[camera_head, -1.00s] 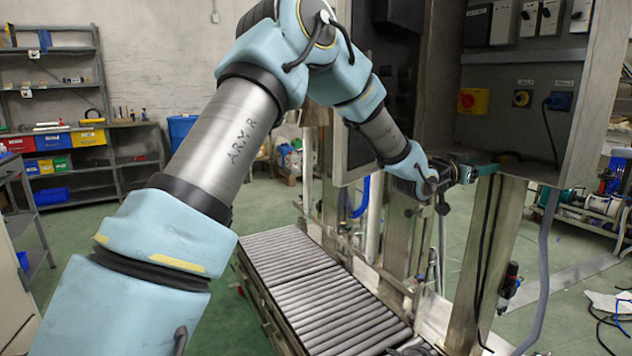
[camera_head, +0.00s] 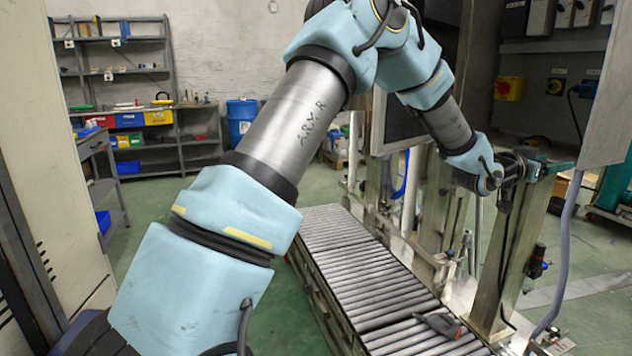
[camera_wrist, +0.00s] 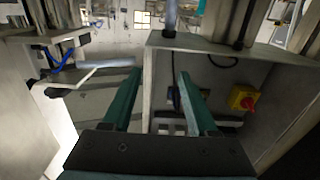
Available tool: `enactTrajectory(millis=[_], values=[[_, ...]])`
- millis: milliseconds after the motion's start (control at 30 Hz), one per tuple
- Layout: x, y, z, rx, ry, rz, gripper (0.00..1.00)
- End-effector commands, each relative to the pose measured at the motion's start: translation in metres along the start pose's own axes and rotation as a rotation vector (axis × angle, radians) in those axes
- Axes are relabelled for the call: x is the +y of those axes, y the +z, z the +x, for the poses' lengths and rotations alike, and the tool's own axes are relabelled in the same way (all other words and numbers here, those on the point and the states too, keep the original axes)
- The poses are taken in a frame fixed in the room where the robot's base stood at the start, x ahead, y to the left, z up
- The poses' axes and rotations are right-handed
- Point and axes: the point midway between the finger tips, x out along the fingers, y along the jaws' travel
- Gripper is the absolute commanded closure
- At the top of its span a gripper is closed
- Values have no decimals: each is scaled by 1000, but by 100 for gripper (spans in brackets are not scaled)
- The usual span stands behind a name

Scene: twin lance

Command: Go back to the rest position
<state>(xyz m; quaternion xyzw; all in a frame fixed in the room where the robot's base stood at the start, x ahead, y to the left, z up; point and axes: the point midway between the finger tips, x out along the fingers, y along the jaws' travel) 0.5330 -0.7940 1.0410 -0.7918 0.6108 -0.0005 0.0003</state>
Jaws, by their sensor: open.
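My gripper (camera_head: 553,166) is at the end of my arm, which reaches to the right in the head view. It is near a metal post and the lower edge of the open electrical cabinet (camera_head: 540,60). Its teal fingers are small there. In the wrist view my gripper (camera_wrist: 160,75) shows two teal fingers spread apart with nothing between them. The cabinet's interior (camera_wrist: 218,90) lies beyond the right finger, with a red-and-yellow switch (camera_wrist: 243,98). I cannot tell whether the gripper touches the post or cabinet.
A roller conveyor (camera_head: 365,275) runs below my arm, with a dark grey handheld object (camera_head: 440,323) at its near end. A shelf with coloured bins (camera_head: 128,120) and a blue drum (camera_head: 241,118) stand at the back. Green floor is open left of the conveyor.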

Motion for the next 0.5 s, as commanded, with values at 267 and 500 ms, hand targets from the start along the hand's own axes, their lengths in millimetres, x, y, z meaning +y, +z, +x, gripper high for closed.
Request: enactTrajectory(millis=[267,500], values=[[-26,8,-19,-76,-52,4,41],[-63,22,-51,-187,-130,1,41]])
